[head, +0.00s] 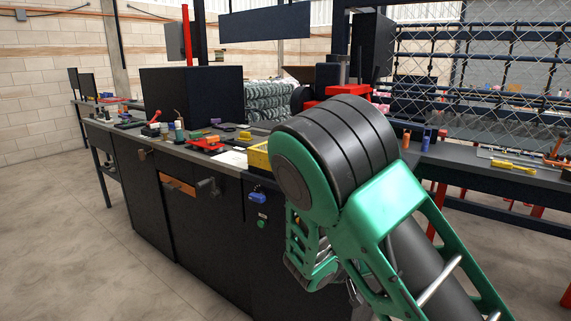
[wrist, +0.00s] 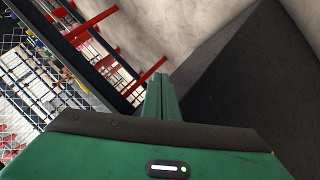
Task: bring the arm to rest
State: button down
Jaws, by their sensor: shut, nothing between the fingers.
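My arm, green and black, rises large in the right half of the head view and bends at a thick black joint in front of the workbench (head: 150,210). My gripper (wrist: 160,82) shows in the wrist view as narrow green fingers, closed together with nothing between them. They point out over the grey floor (wrist: 180,25), beside a large dark panel (wrist: 245,90). In the head view the fingertips cannot be made out behind the arm links.
The workbench top holds a yellow bin (head: 258,157), red tools (head: 205,144) and several small items. A chain-link fence (head: 480,75) and a second bench (head: 480,170) stand at the right. Red legs (wrist: 95,22) show in the wrist view. Open floor (head: 60,230) lies at the left.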

jog(key=s+d+r+m+g+y, duration=0.2)
jog(key=s+d+r+g, duration=0.15)
jog(key=s+d, duration=0.4)
jog(key=s+d+r+m+g+y, duration=0.2)
jog(key=s+d+r, duration=0.2)
jog(key=s+d, duration=0.35)
jog(key=s+r+y, duration=0.2)
jog(key=s+r, duration=0.2)
jog(key=s, duration=0.6)
jog(key=s+r+m+y, duration=0.1)
jog(key=s+r, duration=0.3)
jog(key=s, duration=0.7)
jog(key=shift+s+d+r+g+y, duration=0.2)
jog(key=shift+g+y, duration=0.15)
jog(key=shift+y, duration=0.45)
jog(key=shift+w+f, duration=0.25)
jog(key=shift+w, duration=0.4)
